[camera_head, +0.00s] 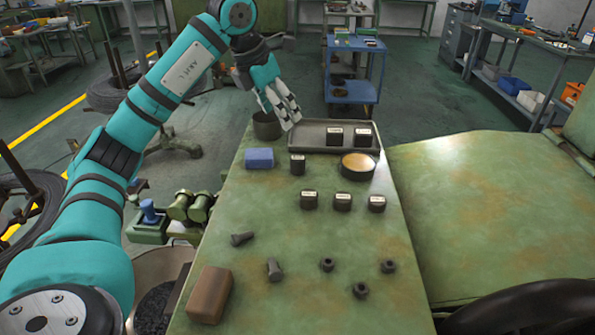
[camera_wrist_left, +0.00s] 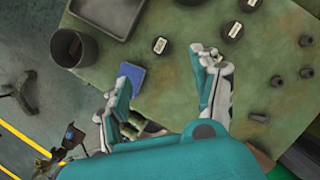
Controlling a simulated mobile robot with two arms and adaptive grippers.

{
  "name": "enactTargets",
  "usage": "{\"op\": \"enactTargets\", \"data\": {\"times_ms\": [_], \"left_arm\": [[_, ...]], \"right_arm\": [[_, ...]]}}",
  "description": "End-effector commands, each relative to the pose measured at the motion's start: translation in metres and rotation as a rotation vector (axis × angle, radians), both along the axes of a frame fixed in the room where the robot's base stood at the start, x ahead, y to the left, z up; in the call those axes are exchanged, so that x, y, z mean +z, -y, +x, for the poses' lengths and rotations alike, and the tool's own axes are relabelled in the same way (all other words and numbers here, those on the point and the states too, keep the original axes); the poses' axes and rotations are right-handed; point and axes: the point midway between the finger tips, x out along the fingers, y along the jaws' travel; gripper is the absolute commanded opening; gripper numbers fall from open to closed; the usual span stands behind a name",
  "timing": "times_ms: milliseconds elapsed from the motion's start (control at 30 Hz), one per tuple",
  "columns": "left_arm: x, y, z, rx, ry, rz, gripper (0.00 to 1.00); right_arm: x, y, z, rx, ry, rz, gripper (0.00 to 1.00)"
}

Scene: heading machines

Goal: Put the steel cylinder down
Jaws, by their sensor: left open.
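My left gripper (camera_head: 288,116) hangs over the far left end of the green table, with nothing seen between its fingers. In the wrist view it (camera_wrist_left: 165,75) is spread open above the table. No piece is plainly a steel cylinder. Small dark pieces with pale labelled tops stand upright: one (camera_head: 297,164) alone near the blue block, two (camera_head: 335,136) (camera_head: 362,136) in the grey tray (camera_head: 320,149), and three (camera_head: 309,201) (camera_head: 342,202) (camera_head: 377,204) in a row. The lone piece also shows in the wrist view (camera_wrist_left: 160,45).
A dark cup (camera_head: 266,126) stands at the far left corner, beside a blue block (camera_head: 259,158). A round tin (camera_head: 358,166) sits by the tray. Bolts (camera_head: 274,269), nuts (camera_head: 360,290) and a brown block (camera_head: 210,294) lie nearer. Bare table lies between.

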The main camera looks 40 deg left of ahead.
Motion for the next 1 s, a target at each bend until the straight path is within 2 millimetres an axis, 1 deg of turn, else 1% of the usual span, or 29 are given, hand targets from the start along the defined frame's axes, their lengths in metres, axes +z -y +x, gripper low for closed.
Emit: {"op": "enactTargets", "data": {"times_ms": [33, 200, 300, 400, 500, 667, 833, 900, 1000], "left_arm": [[-0.011, 0.001, 0.003, 0.0, -0.007, 0.001, 0.65], [-0.045, 0.004, 0.017, 0.001, -0.006, 0.0, 0.65], [-0.065, 0.006, 0.025, 0.001, -0.005, 0.0, 0.65], [-0.079, 0.008, 0.032, 0.001, -0.003, 0.0, 0.65], [-0.089, 0.009, 0.036, 0.0, -0.001, -0.001, 0.65], [-0.098, 0.009, 0.039, 0.0, -0.001, 0.0, 0.65], [-0.121, 0.011, 0.043, 0.001, -0.005, 0.0, 0.65], [-0.131, 0.012, 0.047, 0.001, -0.003, 0.0, 0.65], [-0.14, 0.013, 0.051, 0.0, -0.002, 0.0, 0.65]], "right_arm": [[0.003, 0.0, 0.0, 0.0, 0.0, 0.0, 0.4], [0.007, 0.0, 0.0, 0.0, 0.001, 0.0, 0.4], [0.009, 0.0, 0.001, 0.0, 0.001, 0.0, 0.4], [0.011, 0.0, 0.001, 0.0, 0.002, 0.0, 0.4], [0.012, -0.001, 0.001, 0.0, 0.002, 0.001, 0.4], [0.015, -0.002, 0.001, -0.001, 0.002, 0.002, 0.4], [0.025, -0.003, 0.001, -0.002, 0.002, 0.004, 0.4], [0.026, -0.003, 0.001, -0.002, 0.002, 0.004, 0.4], [0.028, -0.003, 0.001, -0.002, 0.002, 0.004, 0.4]]}}
